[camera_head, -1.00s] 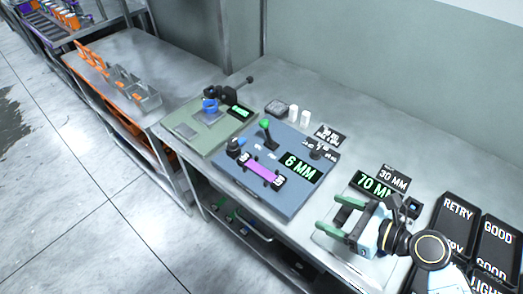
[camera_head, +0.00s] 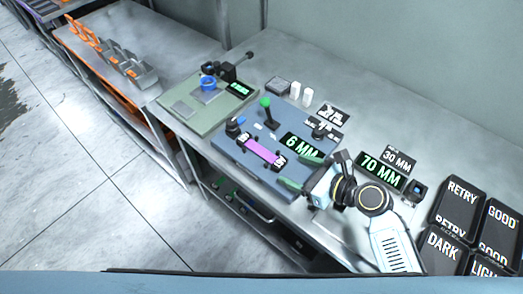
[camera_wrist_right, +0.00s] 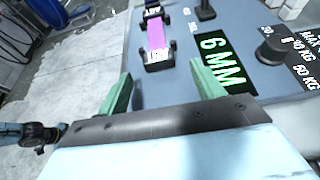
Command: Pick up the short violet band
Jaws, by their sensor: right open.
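The short violet band (camera_head: 262,151) lies across a black fixture on the blue board (camera_head: 235,173), with a white lettered tag at its near end. In the right wrist view the violet band (camera_wrist_right: 156,33) is ahead of and above the gap between the fingers, left of centre. My right gripper (camera_head: 300,171) is open and empty, with green fingers, at the right edge of the blue board and apart from the band. It also shows in the right wrist view (camera_wrist_right: 163,95).
A "6 MM" display (camera_head: 301,148) and a green-topped lever (camera_head: 268,112) stand beside the band. A green board (camera_head: 190,112) with a blue ring is further left. Black trays (camera_head: 456,205) are at right. The floor at left is open.

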